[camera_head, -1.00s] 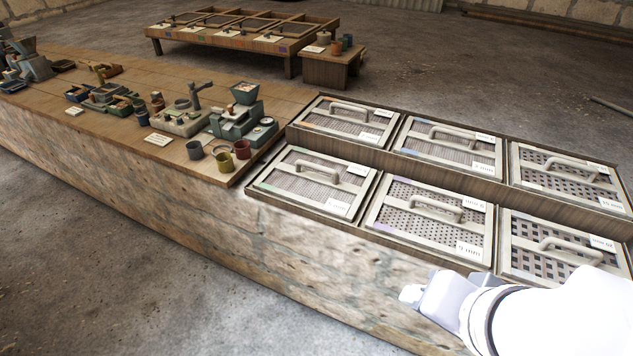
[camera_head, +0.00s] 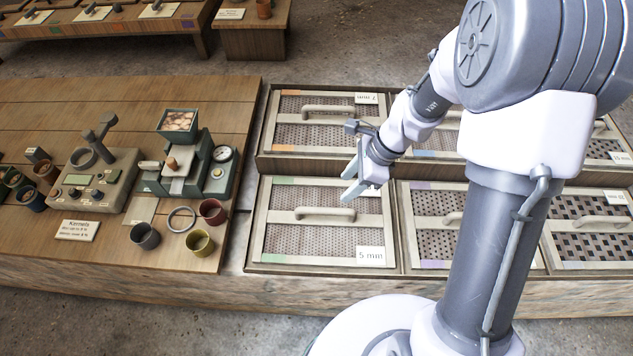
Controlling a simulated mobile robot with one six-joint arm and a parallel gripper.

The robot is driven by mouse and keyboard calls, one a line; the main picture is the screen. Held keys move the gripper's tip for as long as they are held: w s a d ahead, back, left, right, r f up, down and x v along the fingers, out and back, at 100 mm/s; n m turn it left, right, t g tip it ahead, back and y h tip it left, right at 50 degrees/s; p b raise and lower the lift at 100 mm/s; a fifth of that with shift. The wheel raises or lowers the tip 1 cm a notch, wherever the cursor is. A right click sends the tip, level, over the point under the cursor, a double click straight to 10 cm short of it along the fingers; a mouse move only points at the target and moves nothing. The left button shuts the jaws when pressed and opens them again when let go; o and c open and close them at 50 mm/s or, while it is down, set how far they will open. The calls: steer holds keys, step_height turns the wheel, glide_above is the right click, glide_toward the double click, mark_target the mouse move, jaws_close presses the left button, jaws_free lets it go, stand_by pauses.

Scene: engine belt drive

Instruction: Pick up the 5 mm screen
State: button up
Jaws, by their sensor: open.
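The 5 mm screen (camera_head: 305,239) is a framed perforated panel with a pale handle (camera_head: 325,213) across its middle and a "5 mm" label (camera_head: 370,254) at its lower right. It lies flat in the front left slot of the rack. My gripper (camera_head: 350,163) is open and empty, above the screen's upper right edge, to the right of and behind the handle. It appears apart from the handle. The screen is in full view except for a small part near the gripper.
A screen with another label (camera_head: 322,130) lies behind it. Other screens (camera_head: 434,212) lie to the right, partly hidden by my arm. On the left, the wooden bench holds a green device (camera_head: 187,165), several small cups (camera_head: 199,243) and a "Kernels" sign (camera_head: 77,229).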

mark_target(327, 209)
steer(key=b+x, duration=0.1)
steer(key=x, duration=0.2)
steer(key=b+x, duration=0.1)
steer(key=x, duration=0.2)
steer(key=b+x, duration=0.2)
steer(key=x, duration=0.1)
steer(key=shift+s+d+f, duration=0.2)
steer(key=shift+s+d, duration=0.05)
steer(key=shift+s, duration=0.1)
steer(key=b+x, duration=0.3)
steer(key=x, duration=0.2)
steer(key=shift+w+a+f, duration=0.1)
steer(key=shift+a+f, duration=0.1)
steer(key=shift+f, duration=0.15)
steer(key=shift+r, duration=0.2)
jaws_close()
